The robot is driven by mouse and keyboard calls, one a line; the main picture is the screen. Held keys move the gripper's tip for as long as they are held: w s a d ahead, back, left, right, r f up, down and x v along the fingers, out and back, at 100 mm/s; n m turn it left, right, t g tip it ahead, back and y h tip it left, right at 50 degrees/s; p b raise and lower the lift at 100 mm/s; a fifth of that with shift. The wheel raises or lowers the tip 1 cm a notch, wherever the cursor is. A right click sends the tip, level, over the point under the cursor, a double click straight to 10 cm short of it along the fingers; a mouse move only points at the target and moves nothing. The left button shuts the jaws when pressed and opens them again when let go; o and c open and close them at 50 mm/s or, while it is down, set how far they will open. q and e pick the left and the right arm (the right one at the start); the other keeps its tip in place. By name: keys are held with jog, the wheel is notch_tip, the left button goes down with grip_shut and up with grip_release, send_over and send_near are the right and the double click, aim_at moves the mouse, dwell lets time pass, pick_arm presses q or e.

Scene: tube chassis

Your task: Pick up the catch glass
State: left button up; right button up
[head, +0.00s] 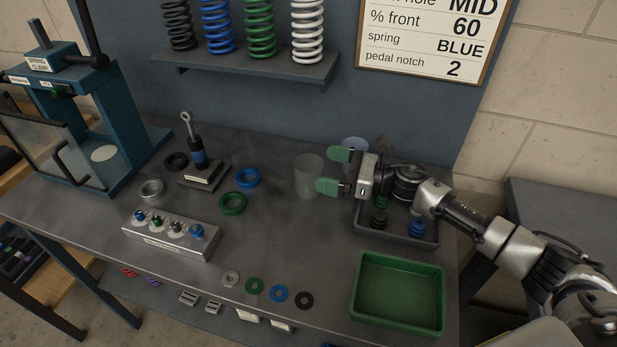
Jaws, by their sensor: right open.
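The catch glass, a translucent grey cylinder (308,177), stands upright on the dark workbench (275,240), right of the middle. My right gripper (334,170) comes in from the right with its green-tipped fingers pointing left toward the glass. It is open, with nothing seen between its fingers. The fingertips are close to the right side of the glass. I cannot tell whether the nearer fingertip touches it. My left gripper is not in view.
A pale round item (355,144) is partly hidden behind my right gripper. A dark tray with small parts (400,233) lies below my right wrist. A green tray (398,325) is in front. Blue (248,178) and green (232,204) rings lie left of the glass.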

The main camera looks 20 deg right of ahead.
aim_at(296, 161)
jog(key=p+x, duration=0.1)
jog(key=x, duration=0.3)
jog(key=shift+w+r, duration=0.1)
jog(key=shift+w+a, duration=0.3)
jog(key=shift+a, duration=0.2)
jog(key=c, duration=0.9)
jog(key=shift+c, duration=0.7)
